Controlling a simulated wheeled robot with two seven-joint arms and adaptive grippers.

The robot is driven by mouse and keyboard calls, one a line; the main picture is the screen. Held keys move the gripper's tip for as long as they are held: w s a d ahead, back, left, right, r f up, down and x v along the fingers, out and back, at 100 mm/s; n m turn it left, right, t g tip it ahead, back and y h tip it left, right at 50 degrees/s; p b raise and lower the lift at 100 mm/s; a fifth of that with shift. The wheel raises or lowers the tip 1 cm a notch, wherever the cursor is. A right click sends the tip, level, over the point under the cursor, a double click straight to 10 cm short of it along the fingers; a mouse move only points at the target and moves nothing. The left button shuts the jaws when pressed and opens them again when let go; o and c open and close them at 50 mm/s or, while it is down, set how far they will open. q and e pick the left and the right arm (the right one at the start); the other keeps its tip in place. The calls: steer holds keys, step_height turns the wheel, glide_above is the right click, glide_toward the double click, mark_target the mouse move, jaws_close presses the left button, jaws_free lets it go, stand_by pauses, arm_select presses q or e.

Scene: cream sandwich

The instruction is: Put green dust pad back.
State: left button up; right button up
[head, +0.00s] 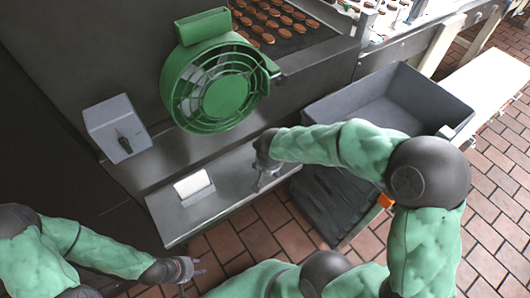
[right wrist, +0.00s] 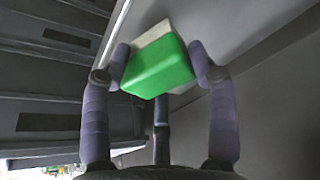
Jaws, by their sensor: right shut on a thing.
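The green dust pad (right wrist: 158,70) shows in the right wrist view as a bright green block with a pale layer behind it. My right gripper (right wrist: 161,66) is shut on it, with one finger on each side. In the head view my right gripper (head: 266,182) hangs over the right part of the grey metal shelf (head: 232,186); the pad is hidden or too small to make out there. My left gripper (head: 194,277) is open and empty at the bottom of the head view, in front of the shelf.
A white block in a grey holder (head: 193,187) sits on the shelf's left part. A green fan (head: 222,95) and a grey switch box (head: 117,128) are above. A grey crate (head: 440,103) stands at right. Brown items lie on a conveyor (head: 290,38) behind.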

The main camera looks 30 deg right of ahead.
steer(key=shift+w+d, duration=0.2)
steer(key=shift+w, duration=0.35)
steer(key=shift+w+d, duration=0.2)
steer(key=shift+w, duration=0.35)
steer(key=w, duration=0.1)
steer(key=w+d+p, duration=0.1)
steer(key=w, duration=0.1)
steer(key=shift+d, duration=0.1)
steer(key=shift+s+f, duration=0.1)
steer(key=shift+f, duration=0.65)
steer(key=o, duration=1)
